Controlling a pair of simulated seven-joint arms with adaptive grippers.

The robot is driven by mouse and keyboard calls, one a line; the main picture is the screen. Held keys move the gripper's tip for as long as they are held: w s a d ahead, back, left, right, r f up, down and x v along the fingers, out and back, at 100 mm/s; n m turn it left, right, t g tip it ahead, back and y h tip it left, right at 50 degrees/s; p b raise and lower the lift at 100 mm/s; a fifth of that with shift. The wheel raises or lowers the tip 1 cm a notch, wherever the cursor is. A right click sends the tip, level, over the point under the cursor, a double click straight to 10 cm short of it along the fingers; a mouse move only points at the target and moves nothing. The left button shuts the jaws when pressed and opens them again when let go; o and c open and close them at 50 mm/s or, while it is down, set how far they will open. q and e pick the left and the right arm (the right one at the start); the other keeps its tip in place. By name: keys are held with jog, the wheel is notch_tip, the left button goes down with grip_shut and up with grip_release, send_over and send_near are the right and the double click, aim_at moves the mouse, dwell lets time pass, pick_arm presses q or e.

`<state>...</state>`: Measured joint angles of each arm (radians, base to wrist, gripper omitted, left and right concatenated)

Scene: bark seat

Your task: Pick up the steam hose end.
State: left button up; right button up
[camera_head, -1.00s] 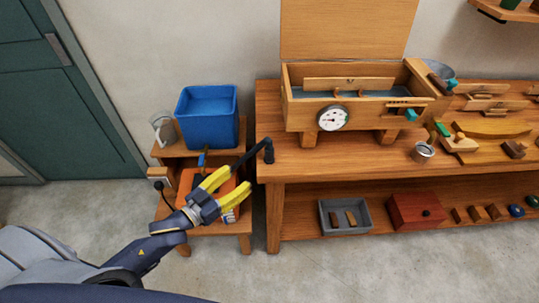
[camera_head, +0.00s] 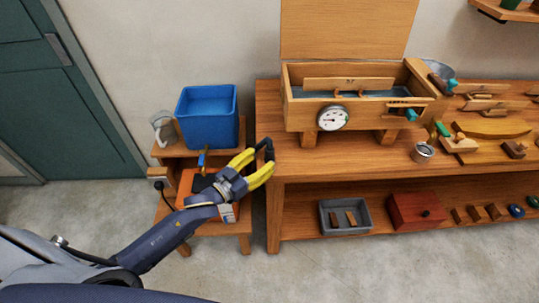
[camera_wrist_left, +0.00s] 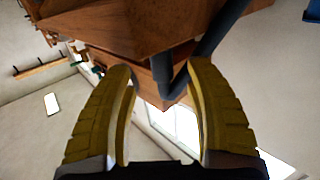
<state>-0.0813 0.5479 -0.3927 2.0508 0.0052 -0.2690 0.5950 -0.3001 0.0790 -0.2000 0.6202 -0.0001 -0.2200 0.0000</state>
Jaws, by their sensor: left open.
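The steam hose end (camera_head: 267,147) is a black bent tube at the left front edge of the wooden bench. My left gripper (camera_head: 261,164) is open, with its yellow fingers reaching up to the hose end from the lower left. In the left wrist view the dark hose (camera_wrist_left: 222,30) comes in from the top and bends between the open fingertips (camera_wrist_left: 160,72), nearest the right one. I cannot tell whether a finger touches it. The orange steamer (camera_head: 186,184) on the low stand is partly hidden behind my gripper. My right gripper is out of view.
The wooden bench (camera_head: 340,165) stands just right of my gripper, carrying the wooden steam box (camera_head: 300,114) with a dial. A blue tank (camera_head: 210,130) and a clear jug (camera_head: 163,130) are on the stand at left. The floor in front is clear.

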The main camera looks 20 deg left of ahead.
aim_at(266, 156)
pick_arm(q)
jog(key=shift+x, duration=2.45)
jog(key=shift+a, duration=0.1)
jog(key=shift+c, duration=0.4)
grip_shut()
